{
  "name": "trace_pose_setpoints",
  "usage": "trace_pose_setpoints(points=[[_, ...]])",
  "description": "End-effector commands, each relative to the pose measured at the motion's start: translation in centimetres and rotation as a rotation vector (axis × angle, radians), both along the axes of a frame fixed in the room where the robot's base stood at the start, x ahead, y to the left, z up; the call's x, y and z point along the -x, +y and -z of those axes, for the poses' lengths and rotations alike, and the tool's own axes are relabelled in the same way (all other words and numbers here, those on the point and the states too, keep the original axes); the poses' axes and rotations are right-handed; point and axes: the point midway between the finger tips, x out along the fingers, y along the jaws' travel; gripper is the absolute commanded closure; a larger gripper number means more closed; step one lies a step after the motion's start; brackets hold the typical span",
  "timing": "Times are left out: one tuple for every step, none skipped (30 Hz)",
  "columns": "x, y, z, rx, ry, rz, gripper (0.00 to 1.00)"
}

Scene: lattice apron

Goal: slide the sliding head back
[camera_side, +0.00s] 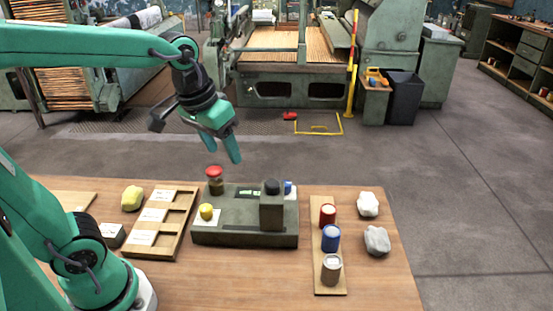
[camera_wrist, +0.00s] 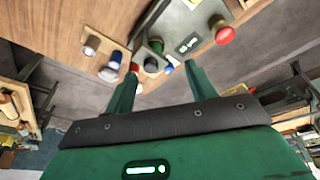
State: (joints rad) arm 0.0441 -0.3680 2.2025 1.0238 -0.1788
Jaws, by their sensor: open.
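The sliding head (camera_side: 271,210) is a grey-green upright block with a dark round knob (camera_side: 272,186) on top. It stands near the right end of a low grey-green machine base (camera_side: 225,235) on the wooden table. My gripper (camera_side: 231,157) is open and empty, in the air above and behind the base, left of the head. In the wrist view my open gripper (camera_wrist: 162,72) has its fingers spread. The dark knob (camera_wrist: 151,65) shows between the fingertips, some way beyond them. The finger nearer the right hides part of the surroundings.
The base carries a red mushroom button (camera_side: 214,173), a yellow knob (camera_side: 206,211), a small display (camera_side: 250,192) and a blue part (camera_side: 289,188) behind the head. A sectioned wooden tray (camera_side: 186,197) is left; a board (camera_side: 325,288) with red, blue and brown canisters is right.

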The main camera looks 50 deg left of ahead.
Motion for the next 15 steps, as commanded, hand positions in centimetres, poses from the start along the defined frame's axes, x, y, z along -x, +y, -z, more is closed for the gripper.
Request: trace_pose_setpoints(points=[[-0.9, -0.2, 0.2, 0.003, 0.023, -0.010, 0.44], [-1.4, -0.3, 0.2, 0.005, 0.035, -0.018, 0.44], [-2.0, -0.4, 0.3, 0.008, 0.052, -0.027, 0.44], [-2.4, -0.5, 0.4, 0.009, 0.064, -0.035, 0.44], [-3.0, -0.7, 0.5, 0.011, 0.075, -0.043, 0.44], [-3.6, -0.8, 0.6, 0.013, 0.093, -0.052, 0.44], [-4.0, -0.9, 0.8, 0.014, 0.105, -0.061, 0.44], [-4.5, -1.1, 0.9, 0.015, 0.117, -0.068, 0.44], [-5.1, -1.2, 1.1, 0.016, 0.132, -0.078, 0.44], [-5.6, -1.3, 1.3, 0.016, 0.145, -0.087, 0.44], [-6.1, -1.5, 1.5, 0.017, 0.158, -0.094, 0.44], [-6.7, -1.6, 1.8, 0.017, 0.173, -0.105, 0.44], [-7.1, -1.8, 1.9, 0.018, 0.184, -0.113, 0.44], [-7.6, -1.9, 2.2, 0.017, 0.197, -0.119, 0.44], [-8.1, -2.0, 2.5, 0.017, 0.210, -0.130, 0.44]])
